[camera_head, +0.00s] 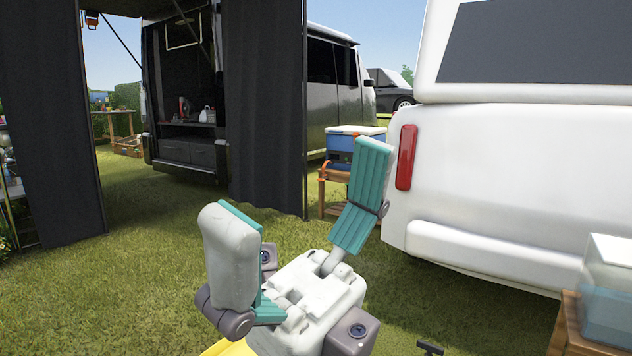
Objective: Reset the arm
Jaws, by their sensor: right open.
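My right gripper (298,212) is large in the lower middle of the head view. Its two fingers with teal pads stand wide apart, and nothing is between them. It is held up in the air over the grass. My left gripper is not in view.
A white vehicle (490,180) with a red tail light fills the right side. A clear container (608,290) stands on a wooden stand at the lower right. A blue cooler (352,148) is on a wooden table behind the gripper. Dark curtains (262,110) hang before a dark van (330,85). Grass (130,280) at left is clear.

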